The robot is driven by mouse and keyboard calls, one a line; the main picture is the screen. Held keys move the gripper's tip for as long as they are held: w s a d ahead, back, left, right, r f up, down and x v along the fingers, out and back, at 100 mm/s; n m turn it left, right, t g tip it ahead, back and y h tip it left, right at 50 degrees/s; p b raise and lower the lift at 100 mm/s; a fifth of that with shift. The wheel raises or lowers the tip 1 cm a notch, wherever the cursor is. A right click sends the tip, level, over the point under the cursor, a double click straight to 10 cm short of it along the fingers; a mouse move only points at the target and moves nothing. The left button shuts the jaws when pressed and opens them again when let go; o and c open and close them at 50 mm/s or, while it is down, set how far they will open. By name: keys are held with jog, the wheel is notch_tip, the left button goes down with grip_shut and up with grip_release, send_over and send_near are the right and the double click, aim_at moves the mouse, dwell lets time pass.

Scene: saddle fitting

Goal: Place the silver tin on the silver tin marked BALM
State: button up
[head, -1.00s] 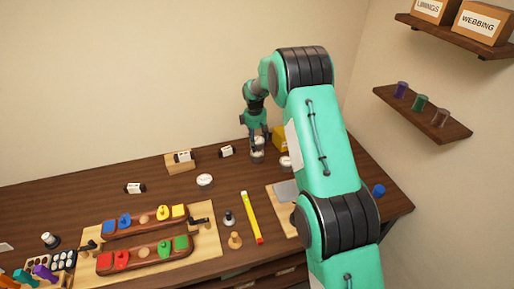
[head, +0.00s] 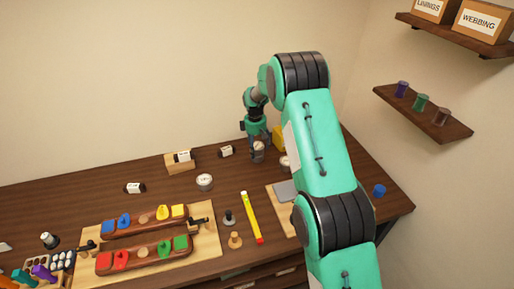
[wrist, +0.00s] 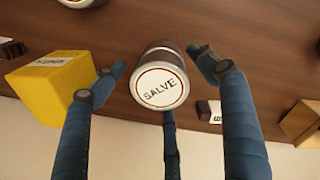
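A silver tin with a white lid reading SALVE (wrist: 160,88) is between the fingers of my gripper (wrist: 161,68) in the wrist view. Gaps show between the tin and the left and right fingertips, so the gripper looks open around it. In the head view my gripper (head: 258,148) is low over the back of the bench, at this tin (head: 258,146). The tin appears to stand on another silver tin (head: 258,158), whose lid is covered, so its label cannot be read. The word BALM is not legible anywhere.
A yellow box (wrist: 55,85) stands close to the left finger, and another tin (wrist: 80,2) is cut off at the top edge. One white-lidded tin (head: 204,181) stands apart at left; another (head: 285,162) is partly behind my arm.

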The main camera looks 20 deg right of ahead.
aim_at(256, 147)
notch_tip(256, 147, up, 12)
jog(key=p, duration=0.1)
jog(key=shift+s+a, duration=0.3)
jog(key=shift+a, duration=0.1)
dwell(0.5)
jog(key=shift+r, duration=0.1)
dwell(0.4)
